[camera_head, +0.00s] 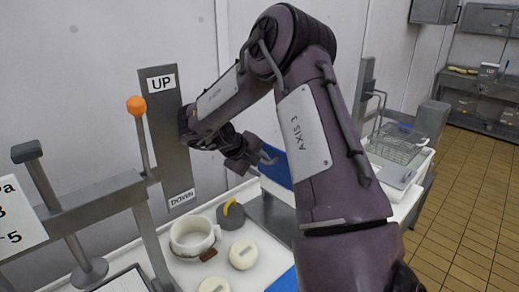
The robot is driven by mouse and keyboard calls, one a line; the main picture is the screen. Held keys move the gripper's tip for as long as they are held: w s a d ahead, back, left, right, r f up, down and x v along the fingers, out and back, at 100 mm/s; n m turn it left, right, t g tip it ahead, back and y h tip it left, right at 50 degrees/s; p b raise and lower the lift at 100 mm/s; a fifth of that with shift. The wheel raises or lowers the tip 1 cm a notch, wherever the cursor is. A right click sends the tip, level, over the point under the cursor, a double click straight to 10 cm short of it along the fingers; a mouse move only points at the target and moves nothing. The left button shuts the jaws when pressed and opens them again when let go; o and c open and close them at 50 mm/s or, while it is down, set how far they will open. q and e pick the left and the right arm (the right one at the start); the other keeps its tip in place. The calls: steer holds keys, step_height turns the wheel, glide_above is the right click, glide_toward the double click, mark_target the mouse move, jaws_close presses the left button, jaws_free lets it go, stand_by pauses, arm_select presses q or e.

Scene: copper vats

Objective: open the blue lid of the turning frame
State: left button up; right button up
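A blue panel (276,166), which looks like the lid of the turning frame, shows behind my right arm; the arm covers much of it. My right gripper (264,157) is at the panel's upper left edge, pointing right. It is small and partly turned away, so I cannot tell whether its fingers are apart or touch the panel. Another flat blue piece (284,281) shows at the bottom, left of my arm; its link to the panel is hidden. My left gripper is not in view.
A grey post marked UP and DOWN (169,135) with an orange-knobbed lever (137,106) stands at left. A white pot (192,238), pale round cheeses (243,254) and a yellow-and-grey item (231,213) sit on the white counter. A wire basket (398,143) is at right.

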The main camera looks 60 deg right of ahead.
stand_by(0.3)
steer(key=shift+w+r, duration=0.1)
steer(key=b+v, duration=0.2)
steer(key=v, duration=0.5)
steer(key=shift+a+r, duration=0.15)
steer(key=shift+r, duration=0.05)
steer(key=shift+a, duration=0.1)
stand_by(0.3)
